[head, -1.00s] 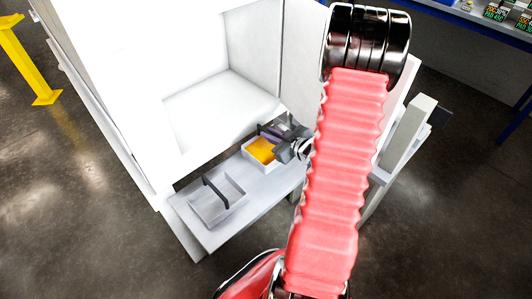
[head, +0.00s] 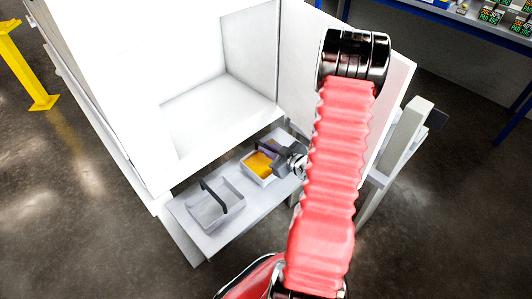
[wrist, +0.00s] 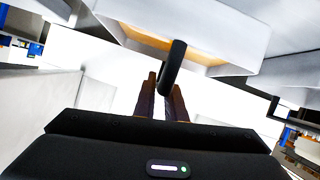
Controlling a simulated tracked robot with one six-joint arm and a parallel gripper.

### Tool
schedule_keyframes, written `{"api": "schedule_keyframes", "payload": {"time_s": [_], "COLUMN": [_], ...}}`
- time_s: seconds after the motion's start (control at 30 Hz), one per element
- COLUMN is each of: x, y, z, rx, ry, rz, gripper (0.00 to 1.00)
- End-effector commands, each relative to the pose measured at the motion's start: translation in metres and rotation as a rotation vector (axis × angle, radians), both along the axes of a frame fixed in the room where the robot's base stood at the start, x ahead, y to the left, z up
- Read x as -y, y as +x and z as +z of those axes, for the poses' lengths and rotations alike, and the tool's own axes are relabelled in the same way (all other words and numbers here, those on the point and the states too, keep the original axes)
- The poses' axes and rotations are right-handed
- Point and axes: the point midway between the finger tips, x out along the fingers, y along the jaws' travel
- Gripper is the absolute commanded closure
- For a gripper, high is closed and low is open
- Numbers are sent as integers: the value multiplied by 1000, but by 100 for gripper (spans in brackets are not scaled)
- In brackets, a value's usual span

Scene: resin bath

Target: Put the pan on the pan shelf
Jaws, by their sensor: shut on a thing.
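A white pan (head: 259,178) with amber content (head: 258,163) is at the right part of the pale pan shelf (head: 243,217) in the head view. I cannot tell whether it rests on the shelf or hangs just above it. My gripper (head: 272,148) is at the pan's dark upright handle, partly hidden by my arm. In the wrist view my gripper (wrist: 165,92) is shut on the black handle (wrist: 173,68), with the pan's white wall (wrist: 205,25) beyond it.
A second, empty-looking pan (head: 229,219) with a black handle stands on the shelf to the left. A white cabinet (head: 215,105) with an open bay rises behind the shelf. A yellow post (head: 20,65) stands far left.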

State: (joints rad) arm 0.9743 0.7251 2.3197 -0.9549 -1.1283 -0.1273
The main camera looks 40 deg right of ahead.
Motion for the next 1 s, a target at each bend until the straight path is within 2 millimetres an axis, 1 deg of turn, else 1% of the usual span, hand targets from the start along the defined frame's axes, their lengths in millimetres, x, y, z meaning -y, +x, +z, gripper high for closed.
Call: {"api": "schedule_keyframes", "payload": {"time_s": [0.03, 0.13, 0.57, 0.6, 0.8, 0.83, 1.0], "x": [0, 0, 0, 0, 0, 0, 0], "y": [0, 0, 0, 0, 0, 0, 0], "z": [-5, -11, -15, -15, -15, -15, -15], "rx": [0, 1, 1, 0, 0, 0, 0], "ry": [1, 0, -1, -1, -1, -1, -1], "rz": [0, 0, 0, -1, -1, -1, -1], "gripper": [100, 100, 100, 87, 73, 71, 71]}}
